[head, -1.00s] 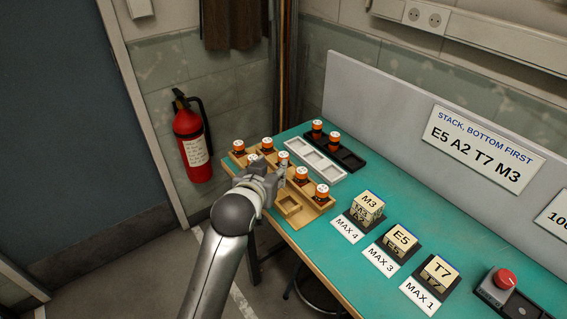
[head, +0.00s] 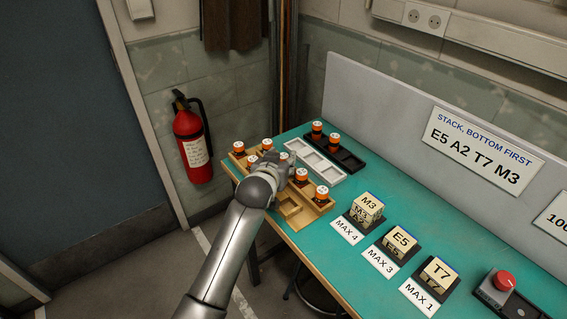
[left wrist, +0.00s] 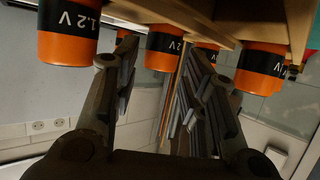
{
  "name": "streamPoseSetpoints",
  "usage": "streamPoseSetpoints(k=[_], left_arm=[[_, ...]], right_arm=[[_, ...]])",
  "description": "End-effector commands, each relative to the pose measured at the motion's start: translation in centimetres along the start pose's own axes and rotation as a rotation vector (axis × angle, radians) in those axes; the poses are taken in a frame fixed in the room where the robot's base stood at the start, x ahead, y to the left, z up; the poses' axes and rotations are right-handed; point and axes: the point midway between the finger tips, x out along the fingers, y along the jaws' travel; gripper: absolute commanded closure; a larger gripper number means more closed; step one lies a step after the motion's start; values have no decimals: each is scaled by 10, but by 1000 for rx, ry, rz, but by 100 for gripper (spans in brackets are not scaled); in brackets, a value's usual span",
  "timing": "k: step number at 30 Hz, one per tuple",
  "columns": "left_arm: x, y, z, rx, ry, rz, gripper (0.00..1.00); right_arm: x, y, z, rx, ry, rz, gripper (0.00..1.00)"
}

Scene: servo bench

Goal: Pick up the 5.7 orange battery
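Several orange batteries with white tops stand in a wooden tray (head: 290,217); one is at its right end (head: 322,192), another just left of that (head: 301,176). The marks on their tops are too small to read, so I cannot tell which is 5.7. My left gripper (head: 286,163) is over the tray's middle and partly hides a battery (head: 284,155). In the left wrist view its two fingers (left wrist: 165,85) are apart. An orange and black battery (left wrist: 164,58) marked 1.2 V shows between them, apparently not gripped. My right gripper is out of view.
A black tray (head: 350,160) with two orange batteries and an empty white tray (head: 312,155) lie behind the wooden tray. Lettered blocks (head: 403,238) stand on dark stands along the teal bench (head: 400,195). A red button (head: 504,279) is at the right.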

Motion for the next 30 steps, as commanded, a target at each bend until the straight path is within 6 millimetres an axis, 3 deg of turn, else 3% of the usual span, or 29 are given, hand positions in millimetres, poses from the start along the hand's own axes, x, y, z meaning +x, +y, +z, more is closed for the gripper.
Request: streamPoseSetpoints(k=[12,21,30], left_arm=[[9,0,0,-1,0,0,61],[9,0,0,-1,1,0,98],[8,0,-3,0,2,0,98]], right_arm=[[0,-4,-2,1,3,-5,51],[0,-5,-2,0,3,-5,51],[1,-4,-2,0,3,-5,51]])
